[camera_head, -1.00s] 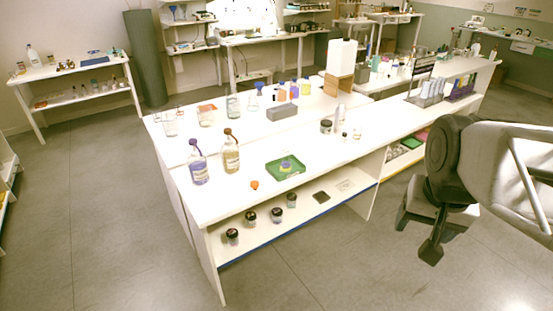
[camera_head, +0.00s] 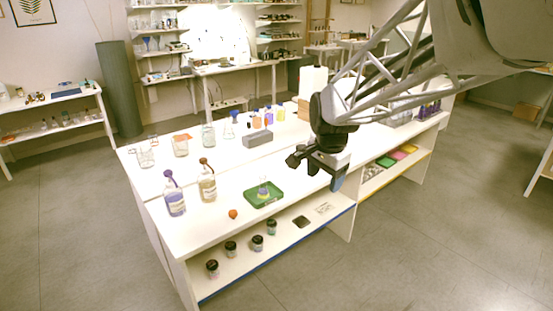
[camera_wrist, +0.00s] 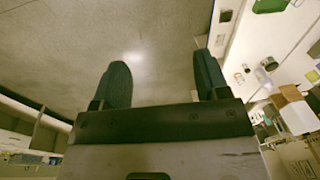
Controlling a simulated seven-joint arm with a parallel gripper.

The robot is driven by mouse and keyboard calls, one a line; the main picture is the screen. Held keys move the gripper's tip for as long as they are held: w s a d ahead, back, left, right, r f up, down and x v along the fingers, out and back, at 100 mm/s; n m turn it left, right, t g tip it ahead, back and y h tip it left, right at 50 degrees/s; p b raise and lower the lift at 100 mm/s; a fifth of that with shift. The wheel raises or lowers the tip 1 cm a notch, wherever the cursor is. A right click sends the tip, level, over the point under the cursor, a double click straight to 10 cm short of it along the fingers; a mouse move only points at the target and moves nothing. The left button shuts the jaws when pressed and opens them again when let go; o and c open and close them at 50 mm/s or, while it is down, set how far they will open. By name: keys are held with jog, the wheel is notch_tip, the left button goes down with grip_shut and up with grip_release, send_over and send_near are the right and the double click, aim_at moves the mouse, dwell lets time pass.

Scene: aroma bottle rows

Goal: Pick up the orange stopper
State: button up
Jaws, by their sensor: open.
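The small orange stopper (camera_head: 233,214) lies on the white bench top (camera_head: 217,236), near the front edge, to the left of a green tray (camera_head: 250,199). My gripper (camera_head: 296,161) is in the air above the bench, up and to the right of the stopper in the head view and well apart from it. In the wrist view my gripper (camera_wrist: 162,85) shows two dark fingers spread apart with nothing between them. Behind the fingers is mostly grey floor. The stopper is not seen in the wrist view.
Two bottles, one purple (camera_head: 174,194) and one amber (camera_head: 207,181), stand left of the stopper. A small flask (camera_head: 263,189) stands in the green tray. A grey block (camera_head: 257,139) and glassware stand farther back. The bench top around the stopper is clear.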

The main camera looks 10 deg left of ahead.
jog(key=w+a+f+m, duration=0.3)
jog(key=w+a+f, duration=0.2)
jog(key=w+a, duration=0.35)
jog(key=m+g, duration=0.1)
jog(key=m, duration=0.6)
send_over(232, 212)
jog(key=f, duration=2.1)
jog(key=shift+s+d+f, duration=0.1)
jog(key=shift+d+f, duration=0.25)
jog(key=shift+d, duration=0.05)
jog(key=shift+a+f, duration=0.45)
jog(key=shift+f, duration=0.1)
jog(key=shift+f, duration=1.2)
jog(key=shift+f, duration=0.1)
